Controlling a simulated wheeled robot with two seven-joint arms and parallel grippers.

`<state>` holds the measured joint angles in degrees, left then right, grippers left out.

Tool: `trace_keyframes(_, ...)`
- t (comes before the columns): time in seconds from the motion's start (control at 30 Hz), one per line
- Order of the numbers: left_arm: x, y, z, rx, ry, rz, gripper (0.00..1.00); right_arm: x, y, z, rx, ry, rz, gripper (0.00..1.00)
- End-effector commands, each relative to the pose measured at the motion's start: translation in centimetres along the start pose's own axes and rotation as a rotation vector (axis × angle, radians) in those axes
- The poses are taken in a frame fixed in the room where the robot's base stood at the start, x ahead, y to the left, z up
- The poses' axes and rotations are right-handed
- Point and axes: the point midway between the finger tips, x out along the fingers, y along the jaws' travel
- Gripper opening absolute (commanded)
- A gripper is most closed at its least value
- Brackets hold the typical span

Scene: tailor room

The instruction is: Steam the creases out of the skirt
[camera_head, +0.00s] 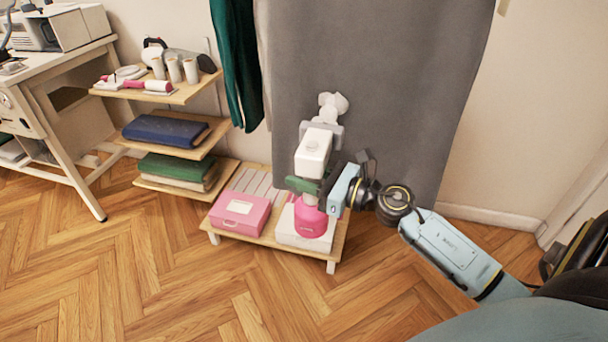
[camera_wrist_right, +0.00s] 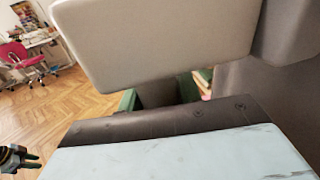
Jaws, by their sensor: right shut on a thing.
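The grey skirt (camera_head: 385,80) hangs as a broad sheet in the head view; I cannot make out distinct creases on it. My right gripper (camera_head: 308,187) is shut on the handheld steamer (camera_head: 314,150), which has a white body and a pink lower part. The steamer is upright in front of the skirt's lower left, with white puffs of steam (camera_head: 333,104) at its top. Whether its head touches the cloth is unclear. In the right wrist view the steamer's pale body (camera_wrist_right: 160,45) fills the top. My left gripper (camera_wrist_right: 28,160) shows small there, fingers apart and empty.
A low wooden stand (camera_head: 338,240) carries a pink box (camera_head: 240,213) and a white base (camera_head: 293,236) below the steamer. A shelf (camera_head: 180,95) with cups and folded cloths stands left. Dark green cloth (camera_head: 236,60) hangs beside the skirt. The front floor is clear.

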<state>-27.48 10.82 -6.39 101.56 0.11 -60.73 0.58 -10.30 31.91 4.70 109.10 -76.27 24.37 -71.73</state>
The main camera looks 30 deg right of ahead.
Motion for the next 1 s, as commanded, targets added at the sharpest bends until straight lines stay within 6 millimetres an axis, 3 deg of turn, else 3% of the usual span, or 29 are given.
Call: trace_keyframes(1.0,-3.0,-0.3,-0.6,0.0,0.0,0.0,0.36,-1.6,8.2,0.7,0.0,-0.006,0.0,0.0)
